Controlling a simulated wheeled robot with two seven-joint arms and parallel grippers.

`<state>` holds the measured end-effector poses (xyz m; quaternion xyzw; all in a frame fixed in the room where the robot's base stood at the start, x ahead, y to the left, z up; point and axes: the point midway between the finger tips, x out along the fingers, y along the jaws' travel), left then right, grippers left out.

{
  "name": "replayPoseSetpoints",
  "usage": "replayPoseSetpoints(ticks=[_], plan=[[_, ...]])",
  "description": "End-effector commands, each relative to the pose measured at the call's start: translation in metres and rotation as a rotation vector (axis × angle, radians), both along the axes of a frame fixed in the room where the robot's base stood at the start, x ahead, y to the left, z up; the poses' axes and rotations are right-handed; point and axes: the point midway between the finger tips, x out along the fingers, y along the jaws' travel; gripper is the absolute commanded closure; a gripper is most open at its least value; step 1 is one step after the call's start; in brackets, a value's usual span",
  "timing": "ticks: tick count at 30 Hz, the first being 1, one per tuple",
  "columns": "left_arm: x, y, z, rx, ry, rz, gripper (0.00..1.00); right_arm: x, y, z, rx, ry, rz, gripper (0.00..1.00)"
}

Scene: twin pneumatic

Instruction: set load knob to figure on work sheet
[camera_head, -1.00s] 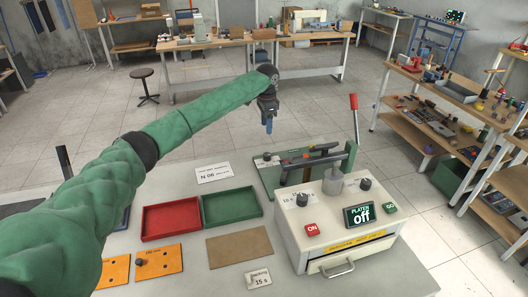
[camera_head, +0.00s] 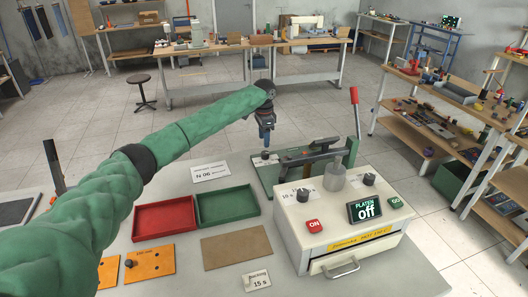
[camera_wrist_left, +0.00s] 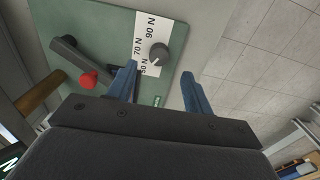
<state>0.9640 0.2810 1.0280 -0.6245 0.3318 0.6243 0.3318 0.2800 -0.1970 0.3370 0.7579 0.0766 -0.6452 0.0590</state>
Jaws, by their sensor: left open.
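The load knob (camera_wrist_left: 159,52) is a round dark knob with a white mark, beside a white scale label (camera_wrist_left: 146,38) reading 50 N, 70 N and 90 N. Its mark points down-left in the wrist view, roughly toward 50 N. In the head view the knob (camera_head: 265,155) sits on the green base plate. My left gripper (camera_head: 266,143) is just above it, open and empty; its blue fingers (camera_wrist_left: 155,90) are apart and do not touch the knob. The work sheet (camera_head: 211,172) lies flat on the table, its large figure upside down, apparently 90 N. My right gripper is out of view.
A press with a black lever arm (camera_head: 310,152) and red-tipped handle (camera_head: 355,97) stands beside the knob. The control box (camera_head: 340,228) has its platen display showing off. A red tray (camera_head: 166,238) and green tray (camera_head: 228,223) lie in front.

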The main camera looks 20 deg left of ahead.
Motion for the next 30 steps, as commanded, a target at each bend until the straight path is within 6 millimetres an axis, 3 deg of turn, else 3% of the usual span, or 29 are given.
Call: replayPoseSetpoints(ticks=[15, 27, 30], plan=[[-0.001, 0.0, -0.059, 0.0, 0.001, 0.0, 0.49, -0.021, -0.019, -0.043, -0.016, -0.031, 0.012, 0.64], [0.0, 0.0, -0.066, 0.0, 0.0, 0.0, 0.49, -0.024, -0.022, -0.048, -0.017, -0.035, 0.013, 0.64], [0.0, 0.0, -0.066, 0.0, 0.0, 0.0, 0.66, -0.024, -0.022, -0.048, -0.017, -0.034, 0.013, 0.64]])
